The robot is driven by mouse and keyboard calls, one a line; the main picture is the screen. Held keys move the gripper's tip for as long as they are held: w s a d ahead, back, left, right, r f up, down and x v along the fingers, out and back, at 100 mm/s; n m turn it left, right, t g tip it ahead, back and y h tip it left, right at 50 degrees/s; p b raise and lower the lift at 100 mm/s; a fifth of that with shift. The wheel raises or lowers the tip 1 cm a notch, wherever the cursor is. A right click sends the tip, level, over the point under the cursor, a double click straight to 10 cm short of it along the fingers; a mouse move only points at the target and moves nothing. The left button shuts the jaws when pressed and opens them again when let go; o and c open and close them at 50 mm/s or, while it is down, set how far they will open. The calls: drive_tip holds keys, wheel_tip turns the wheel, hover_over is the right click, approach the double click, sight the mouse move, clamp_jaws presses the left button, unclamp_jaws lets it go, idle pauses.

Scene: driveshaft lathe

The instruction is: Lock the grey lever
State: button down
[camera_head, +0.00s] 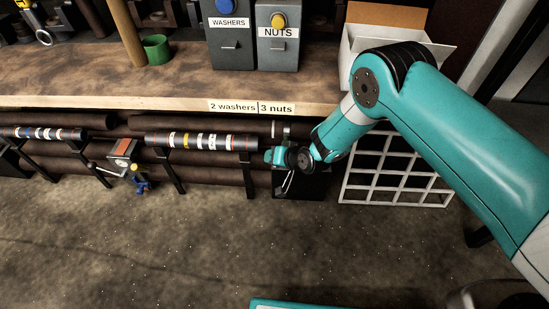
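My arm reaches down from the right. Its wrist end (290,158) is beside the right end of the banded dark shaft (205,141), in front of a black block (312,186). The fingers are too small and dark to make out. A thin pale rod shape shows just below the wrist; I cannot tell whether it is the grey lever or part of my gripper.
A wooden bench (180,85) labelled "2 washers 3 nuts" overhangs the shafts. WASHERS (229,52) and NUTS (277,56) bins, a green cup (156,49) and an open white box (385,28) stand on it. A white grid rack (395,175) is right. The front floor is mostly clear.

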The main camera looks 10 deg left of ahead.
drive_tip(key=shift+a+r, duration=0.15)
drive_tip(key=shift+a, duration=0.3)
drive_tip(key=c, duration=0.7)
unclamp_jaws()
drive_tip(key=shift+c, duration=0.2)
drive_tip(key=shift+d, duration=0.2)
drive_tip(key=p+v, duration=0.7)
drive_tip(key=v, duration=1)
drive_tip(key=shift+d, duration=0.2)
drive_tip(key=shift+s, duration=0.15)
